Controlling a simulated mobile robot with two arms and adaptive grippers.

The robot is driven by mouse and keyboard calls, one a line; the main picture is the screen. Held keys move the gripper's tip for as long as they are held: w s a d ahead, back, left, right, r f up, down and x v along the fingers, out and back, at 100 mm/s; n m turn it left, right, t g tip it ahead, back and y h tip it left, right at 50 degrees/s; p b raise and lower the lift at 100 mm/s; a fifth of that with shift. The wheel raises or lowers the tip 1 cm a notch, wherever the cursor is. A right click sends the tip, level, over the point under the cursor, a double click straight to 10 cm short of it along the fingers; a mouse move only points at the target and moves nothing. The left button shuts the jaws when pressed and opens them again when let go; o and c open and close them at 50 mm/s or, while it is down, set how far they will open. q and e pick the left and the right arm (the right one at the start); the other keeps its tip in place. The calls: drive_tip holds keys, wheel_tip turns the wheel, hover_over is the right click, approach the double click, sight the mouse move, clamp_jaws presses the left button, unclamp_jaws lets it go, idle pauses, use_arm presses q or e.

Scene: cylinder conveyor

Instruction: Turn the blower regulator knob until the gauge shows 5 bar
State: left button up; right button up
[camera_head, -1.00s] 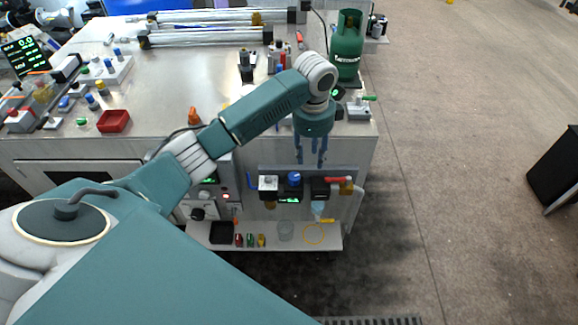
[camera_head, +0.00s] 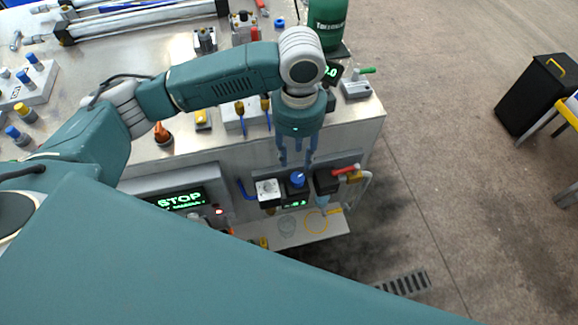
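The blue regulator knob (camera_head: 298,180) sits on top of a unit on the bench's front panel. Below it is a small green lit display (camera_head: 294,203), too small to read surely. My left gripper (camera_head: 296,163) hangs fingers-down just above the knob. Its blue fingers are spread apart with nothing between them, and its tips end close to the knob's top; I cannot tell whether they touch. My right gripper is not in view.
A white-topped black block (camera_head: 268,188) stands left of the knob, and a red-handled valve (camera_head: 346,169) stands right. A low shelf (camera_head: 320,232) lies below.

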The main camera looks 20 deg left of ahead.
use_arm(q)
hover_over(297, 177)
drive_tip(key=f, duration=0.4)
drive_tip(key=shift+s+d+f+p, duration=0.2)
drive_tip(key=shift+f+p, duration=0.1)
drive_tip(key=f, duration=0.3)
drive_tip(key=shift+w+a, duration=0.15)
drive_tip(key=shift+a, duration=0.05)
drive_tip(key=shift+f, duration=0.85)
drive_tip(key=shift+d+f, duration=0.1)
drive_tip(key=shift+f, duration=0.15)
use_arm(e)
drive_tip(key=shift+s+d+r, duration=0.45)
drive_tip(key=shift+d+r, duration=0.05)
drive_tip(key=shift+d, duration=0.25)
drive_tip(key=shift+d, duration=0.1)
